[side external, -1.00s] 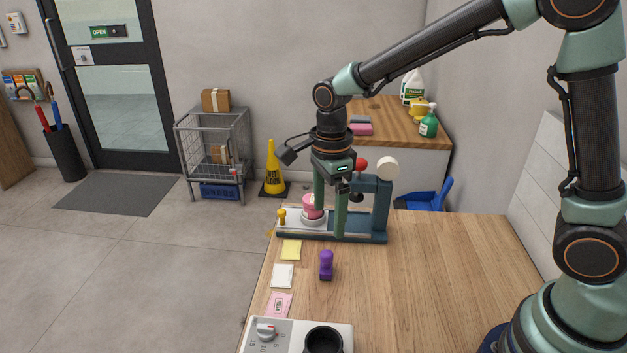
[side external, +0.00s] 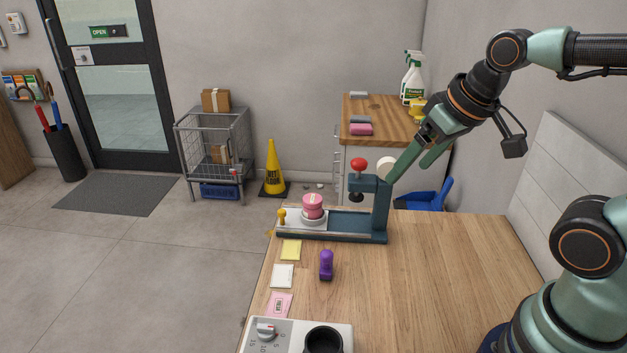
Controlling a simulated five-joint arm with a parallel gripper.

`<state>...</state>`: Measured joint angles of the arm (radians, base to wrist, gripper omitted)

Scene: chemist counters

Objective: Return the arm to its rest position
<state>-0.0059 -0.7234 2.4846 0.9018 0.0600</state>
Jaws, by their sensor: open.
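My gripper (side external: 410,166) is in the air beyond the right end of the blue press (side external: 382,210), with its two green fingers pointing down and to the left. The fingers are apart and nothing shows between them. In the picture they overlap the press's white round knob; I cannot tell whether they touch it. A pink lidded jar (side external: 313,206) sits upright on a white round holder (side external: 313,220) on the press's base, clear of my gripper.
On the wooden counter (side external: 450,270) are a purple stamp (side external: 326,265), a yellow pad (side external: 291,250), a white pad (side external: 282,276), a pink card (side external: 278,305) and a white dial device (side external: 290,340). Spray bottles (side external: 413,78) stand on the back counter. The right of the counter is clear.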

